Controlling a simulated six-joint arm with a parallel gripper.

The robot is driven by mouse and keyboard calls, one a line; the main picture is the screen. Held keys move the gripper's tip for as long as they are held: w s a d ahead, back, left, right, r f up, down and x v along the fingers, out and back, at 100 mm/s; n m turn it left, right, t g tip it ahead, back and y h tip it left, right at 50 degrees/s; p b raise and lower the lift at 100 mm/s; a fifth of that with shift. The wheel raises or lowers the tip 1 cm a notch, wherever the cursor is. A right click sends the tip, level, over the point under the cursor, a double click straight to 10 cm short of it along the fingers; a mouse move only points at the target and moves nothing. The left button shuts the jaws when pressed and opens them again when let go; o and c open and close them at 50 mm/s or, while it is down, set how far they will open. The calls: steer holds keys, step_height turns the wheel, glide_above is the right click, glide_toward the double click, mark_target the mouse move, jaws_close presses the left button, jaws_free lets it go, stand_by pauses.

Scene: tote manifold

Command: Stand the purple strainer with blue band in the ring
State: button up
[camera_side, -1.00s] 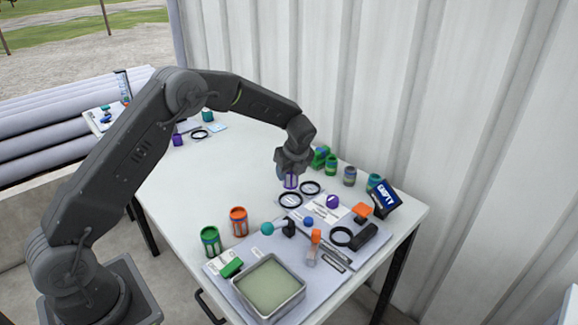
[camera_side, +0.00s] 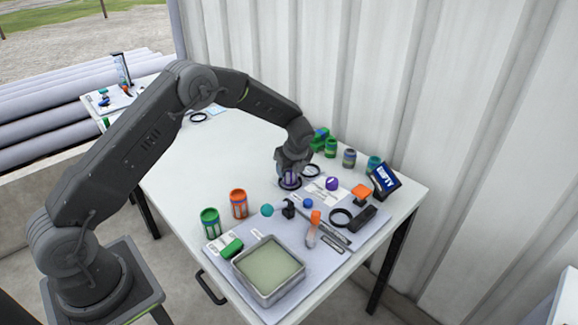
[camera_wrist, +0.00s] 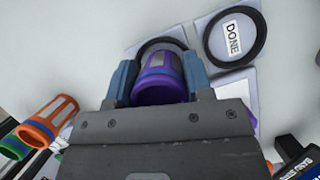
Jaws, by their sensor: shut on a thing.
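The purple strainer (camera_wrist: 163,80), with pale mesh windows, is between the fingers of my gripper (camera_wrist: 158,80), which is shut on it. In the side view the strainer (camera_side: 290,177) hangs roughly upright under my gripper (camera_side: 291,168). Its lower end is at a dark ring (camera_side: 289,187) on the table; I cannot tell whether it touches the bottom. In the wrist view this ring (camera_wrist: 160,42) shows partly behind the strainer. A second black ring (camera_wrist: 263,45), around a "DONE" label, lies empty beside it.
Orange (camera_side: 239,204) and green (camera_side: 210,222) strainers stand at front left. A metal tray (camera_side: 268,270) is in front. Several jars (camera_side: 349,158) and a blue sign (camera_side: 385,178) stand along the back right. The table's left part is mostly clear.

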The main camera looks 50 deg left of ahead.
steer(key=o, duration=1)
steer(key=s+d+r+n+t+h, duration=0.1)
steer(key=s+d+r+n, duration=0.25)
steer(key=r, duration=0.75)
steer(key=s+d+r+n, duration=0.2)
steer(key=s+d+r, duration=0.25)
steer(key=r, duration=0.65)
steer(key=s+d+r+n+t+h, duration=0.1)
steer(key=s+n, duration=0.4)
steer(key=s, duration=0.4)
steer(key=s+d+r+n+t+h, duration=0.1)
steer(key=s+r+n, duration=0.1)
steer(key=s+n, duration=0.3)
steer(key=s+d+r+n+t+h, duration=0.1)
steer(key=s+n, duration=0.4)
steer(key=s, duration=0.8)
steer(key=shift+d+r+n, duration=0.2)
steer(key=shift+d+n, duration=0.05)
steer(key=shift+d, duration=0.3)
